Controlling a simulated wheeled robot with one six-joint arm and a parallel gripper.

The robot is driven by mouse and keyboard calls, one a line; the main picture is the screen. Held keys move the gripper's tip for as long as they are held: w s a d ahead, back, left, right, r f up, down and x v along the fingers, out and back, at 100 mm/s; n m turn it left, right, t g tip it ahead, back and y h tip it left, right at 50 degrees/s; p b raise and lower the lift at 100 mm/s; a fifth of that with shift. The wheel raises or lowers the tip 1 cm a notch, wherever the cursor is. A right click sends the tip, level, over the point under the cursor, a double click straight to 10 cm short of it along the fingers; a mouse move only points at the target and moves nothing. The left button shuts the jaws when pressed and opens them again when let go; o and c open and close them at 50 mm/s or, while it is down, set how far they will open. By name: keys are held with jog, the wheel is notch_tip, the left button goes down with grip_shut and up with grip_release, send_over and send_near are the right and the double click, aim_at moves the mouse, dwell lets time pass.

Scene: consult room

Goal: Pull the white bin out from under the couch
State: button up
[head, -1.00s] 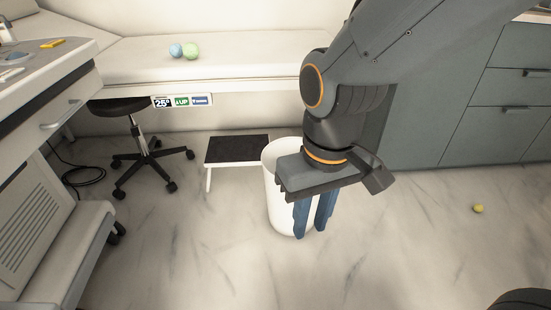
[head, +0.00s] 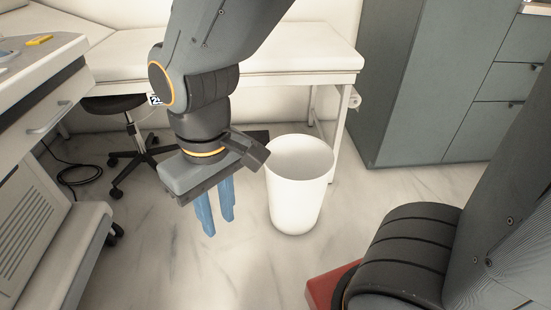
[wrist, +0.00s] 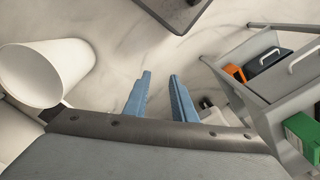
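The white bin (head: 297,195) stands upright on the floor in front of the couch (head: 290,58), near its right leg. Its round open rim faces up and it looks empty. In the head view my gripper (head: 217,215) hangs just left of the bin, with its blue fingers pointing down and apart from it. The fingers are spread with nothing between them; they show the same in the wrist view (wrist: 160,96). The bin (wrist: 55,65) is at the left of the wrist view, outside the fingers.
A black-seated wheeled stool (head: 135,140) is at left beside a desk (head: 45,95). Grey cabinets (head: 400,90) stand at right. A red object (head: 328,287) is at the bottom. Floor in front of the bin is clear.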

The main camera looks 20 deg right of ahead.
jog(key=w+d+f+n, duration=0.1)
jog(key=w+d+f, duration=0.1)
jog(key=w, duration=0.3)
jog(key=w+d+f+n, duration=0.1)
jog(key=w+d+f, duration=0.15)
jog(key=w, duration=0.25)
jog(key=n+b, duration=0.1)
jog(key=n, duration=0.4)
send_near(299, 182)
notch_tip(299, 182, down, 6)
jog(key=a, duration=0.1)
notch_tip(299, 182, down, 3)
jog(key=shift+w+d+r+n+t+h, duration=0.1)
jog(key=shift+n+t+h, duration=0.1)
jog(key=shift+n, duration=0.2)
jog(key=shift+w+d+n+t+h, duration=0.1)
jog(key=shift+n+h, duration=0.1)
jog(key=shift+n, duration=0.2)
jog(key=shift+d+f, duration=0.15)
jog(key=shift+f, duration=0.15)
jog(key=shift+f, duration=0.1)
